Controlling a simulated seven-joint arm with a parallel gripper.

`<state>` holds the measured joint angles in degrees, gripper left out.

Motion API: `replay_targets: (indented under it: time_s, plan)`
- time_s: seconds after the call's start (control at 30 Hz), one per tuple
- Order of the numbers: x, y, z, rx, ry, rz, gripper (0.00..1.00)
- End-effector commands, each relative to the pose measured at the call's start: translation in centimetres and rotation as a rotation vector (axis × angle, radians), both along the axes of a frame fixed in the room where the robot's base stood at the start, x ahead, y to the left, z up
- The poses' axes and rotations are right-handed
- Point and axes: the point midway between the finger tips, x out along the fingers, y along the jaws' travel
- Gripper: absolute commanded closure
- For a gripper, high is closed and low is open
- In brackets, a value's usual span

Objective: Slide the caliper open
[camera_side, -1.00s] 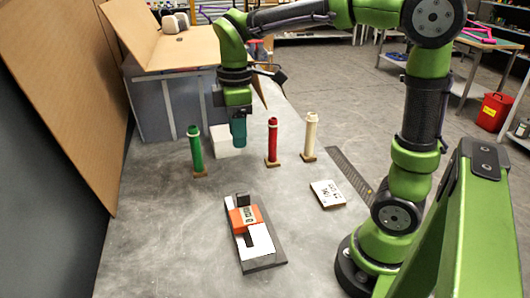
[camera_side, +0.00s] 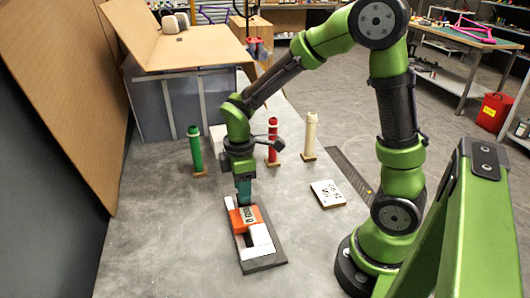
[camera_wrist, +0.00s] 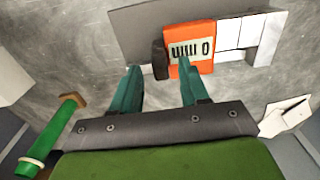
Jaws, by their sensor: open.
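The caliper (camera_side: 261,236) lies on a dark grey base plate (camera_side: 264,262) on the grey table. Its orange slider (camera_side: 234,220) carries a display and a dark upright knob at its far end. In the wrist view the orange slider (camera_wrist: 190,66) sits mid-plate, with the dark knob (camera_wrist: 160,60) on its left and a white scale (camera_wrist: 237,36) on its right. My gripper (camera_side: 244,202) is just above the knob end. In the wrist view my gripper (camera_wrist: 161,72) has its two teal fingers apart, with the knob roughly between their tips; contact cannot be told.
Behind my gripper stand a green post (camera_side: 196,152), a red post (camera_side: 272,143) and a cream post (camera_side: 310,137), each on a small base. A marked white card (camera_side: 327,193) lies to the right. The table left of the caliper is clear.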

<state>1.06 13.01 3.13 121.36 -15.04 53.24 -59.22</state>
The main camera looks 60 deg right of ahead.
Motion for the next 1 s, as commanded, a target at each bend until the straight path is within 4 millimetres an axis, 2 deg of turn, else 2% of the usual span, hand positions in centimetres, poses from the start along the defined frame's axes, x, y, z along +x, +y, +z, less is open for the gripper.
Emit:
replay_targets:
  time_s: [0.13,0.43,0.73,1.0]
  plan:
    - [-0.06,-0.01,-1.11,-0.001,0.002,0.000,0.55]
    - [-0.02,-0.01,-1.28,0.000,0.000,0.000,0.55]
    - [-0.02,-0.01,-1.25,0.000,0.000,0.000,1.00]
    - [-0.01,-0.02,-1.23,0.000,0.000,0.000,1.00]
